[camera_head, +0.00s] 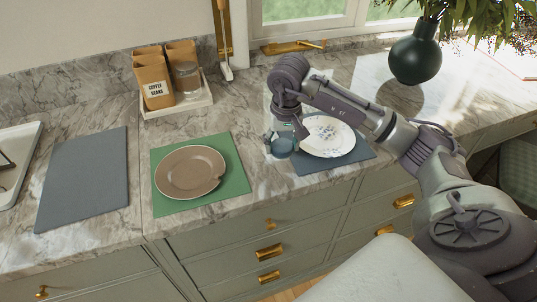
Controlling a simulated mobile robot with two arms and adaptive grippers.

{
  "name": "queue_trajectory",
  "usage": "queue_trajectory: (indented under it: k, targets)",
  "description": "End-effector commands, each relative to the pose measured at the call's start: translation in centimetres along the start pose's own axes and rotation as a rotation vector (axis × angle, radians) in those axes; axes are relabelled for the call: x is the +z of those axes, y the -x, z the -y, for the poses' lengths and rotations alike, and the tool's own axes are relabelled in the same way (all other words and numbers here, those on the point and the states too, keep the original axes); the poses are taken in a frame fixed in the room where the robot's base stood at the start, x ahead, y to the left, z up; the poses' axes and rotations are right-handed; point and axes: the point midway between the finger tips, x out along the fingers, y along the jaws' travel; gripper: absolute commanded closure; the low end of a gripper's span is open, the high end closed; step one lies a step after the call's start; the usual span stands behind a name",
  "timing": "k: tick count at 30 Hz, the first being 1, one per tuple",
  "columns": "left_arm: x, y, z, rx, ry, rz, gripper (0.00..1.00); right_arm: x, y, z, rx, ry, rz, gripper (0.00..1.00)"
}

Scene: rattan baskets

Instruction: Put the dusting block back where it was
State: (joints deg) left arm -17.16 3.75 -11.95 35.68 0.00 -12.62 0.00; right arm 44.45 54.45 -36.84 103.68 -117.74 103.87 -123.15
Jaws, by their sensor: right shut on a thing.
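My right arm reaches in from the right. Its gripper (282,139) points down at the left edge of a blue-grey mat that bears a white patterned plate (328,137). The gripper is shut on a small blue-grey piece (283,148), most likely the dusting block; its outline is partly hidden by the fingers. I cannot tell whether its underside touches the counter. A green mat (226,200) with a brown plate (190,172) lies to the left. A bare grey mat (84,180) lies further left. My left gripper is not in view.
A white tray (178,111) with brown containers and a glass jar stands at the back. A dark green vase (415,58) with leaves stands at the back right. A pale tray (20,165) is at the far left. Marble counter is clear between the mats.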

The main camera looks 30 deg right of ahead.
Motion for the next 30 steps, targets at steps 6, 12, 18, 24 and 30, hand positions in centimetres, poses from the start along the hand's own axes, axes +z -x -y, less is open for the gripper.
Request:
queue_trajectory:
  k: [6,12,18,24,30]
  targets:
    - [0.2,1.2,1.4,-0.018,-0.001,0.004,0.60,-0.9,-1.8,2.8,0.000,-0.002,0.002,0.72]
    - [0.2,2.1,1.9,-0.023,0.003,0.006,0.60,-0.7,-3.7,3.0,0.004,-0.002,0.005,0.72]
    - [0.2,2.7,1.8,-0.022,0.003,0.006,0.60,-0.5,-6.0,3.0,0.002,-0.002,0.001,0.72]
    - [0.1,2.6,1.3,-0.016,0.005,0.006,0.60,-0.5,-6.2,3.0,0.002,-0.001,-0.001,0.72]
    - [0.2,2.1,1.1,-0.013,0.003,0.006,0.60,-0.5,-6.6,3.0,0.002,-0.001,-0.001,0.38]
